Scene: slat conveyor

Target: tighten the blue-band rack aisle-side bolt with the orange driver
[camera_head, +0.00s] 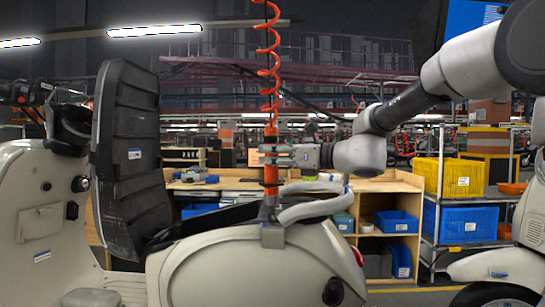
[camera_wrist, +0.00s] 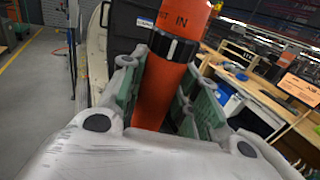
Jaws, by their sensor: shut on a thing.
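The orange driver (camera_head: 271,172) hangs upright from a red coiled cable (camera_head: 268,60) in the head view. My gripper (camera_head: 275,155) is shut around its body from the right. In the wrist view the driver (camera_wrist: 160,85), with a black band, stands between the fingers of my gripper (camera_wrist: 158,95). Below it is the pale grey tube rack (camera_head: 312,208) on the scooter's tail, with a grey bracket (camera_head: 272,237). The driver's lower end is right by the rack's left part. I cannot tell whether it touches a bolt. The bolt and a blue band are not discernible.
The cream scooter (camera_head: 240,275) has its black seat (camera_head: 130,160) raised at left. Behind stands a wooden workbench (camera_head: 400,183) with bins. A cart at right holds a yellow crate (camera_head: 450,178) and a blue crate (camera_head: 465,223). Another scooter (camera_head: 505,270) is at far right.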

